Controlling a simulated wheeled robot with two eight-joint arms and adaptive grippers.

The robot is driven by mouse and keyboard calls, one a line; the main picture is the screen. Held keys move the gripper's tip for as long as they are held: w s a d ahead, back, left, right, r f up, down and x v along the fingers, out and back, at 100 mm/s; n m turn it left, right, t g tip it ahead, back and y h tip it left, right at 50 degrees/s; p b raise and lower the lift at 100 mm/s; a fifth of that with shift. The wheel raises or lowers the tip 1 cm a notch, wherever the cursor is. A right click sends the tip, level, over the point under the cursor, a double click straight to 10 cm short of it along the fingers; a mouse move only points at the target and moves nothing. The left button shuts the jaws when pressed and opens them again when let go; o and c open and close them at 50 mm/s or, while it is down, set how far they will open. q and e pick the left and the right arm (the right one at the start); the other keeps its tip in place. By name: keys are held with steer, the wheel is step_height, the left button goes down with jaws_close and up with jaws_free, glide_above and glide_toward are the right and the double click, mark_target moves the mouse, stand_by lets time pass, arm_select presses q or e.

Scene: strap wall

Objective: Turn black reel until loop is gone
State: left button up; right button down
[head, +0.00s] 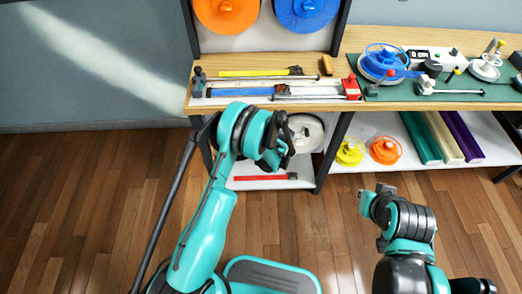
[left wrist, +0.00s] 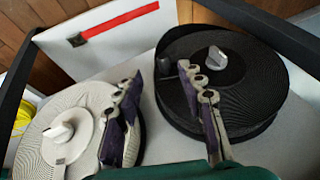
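The black reel (left wrist: 255,85) lies flat on the white lower shelf in the left wrist view, with a silver knob (left wrist: 217,58) at its middle and a small dark peg near its left edge. My left gripper (left wrist: 161,78) is open and empty. One finger overlaps the black reel's left part; the other is over the white reel's right edge. I cannot tell whether either touches. In the head view my left gripper (head: 278,152) is by the lower shelf, and the arm hides the black reel. I cannot make out a strap loop. My right gripper (head: 374,199) is far from the reels, its fingers unclear.
A white reel (left wrist: 72,128) lies left of the black one; it also shows in the head view (head: 307,131). A red bar (head: 262,178) lies at the shelf's front. Yellow (head: 349,152) and orange (head: 385,150) reels sit on the right shelf. The tabletop (head: 340,72) is above.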

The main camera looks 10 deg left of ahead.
arm_select(q)
steer(key=shift+c, duration=1.1)
steer(key=shift+h, duration=0.5)
steer(key=r, duration=0.1)
steer(key=a+r+p, duration=0.2)
steer(key=r, duration=0.1)
steer(key=shift+s, duration=0.3)
jaws_close()
steer(key=s+a+r+h+p, duration=0.25)
steer(key=r+h+p, duration=0.2)
steer(key=r, duration=0.65)
steer(key=shift+n+y, duration=0.3)
steer(key=shift+y, duration=0.05)
steer(key=b+x, duration=0.2)
steer(key=x, duration=0.4)
steer(key=b+x, duration=0.2)
steer(key=x, duration=0.5)
steer(key=a+b+x, duration=0.1)
steer(key=b+x, duration=0.1)
steer(key=x, duration=0.5)
steer(key=shift+w+r, duration=0.1)
steer(key=shift+w, duration=0.2)
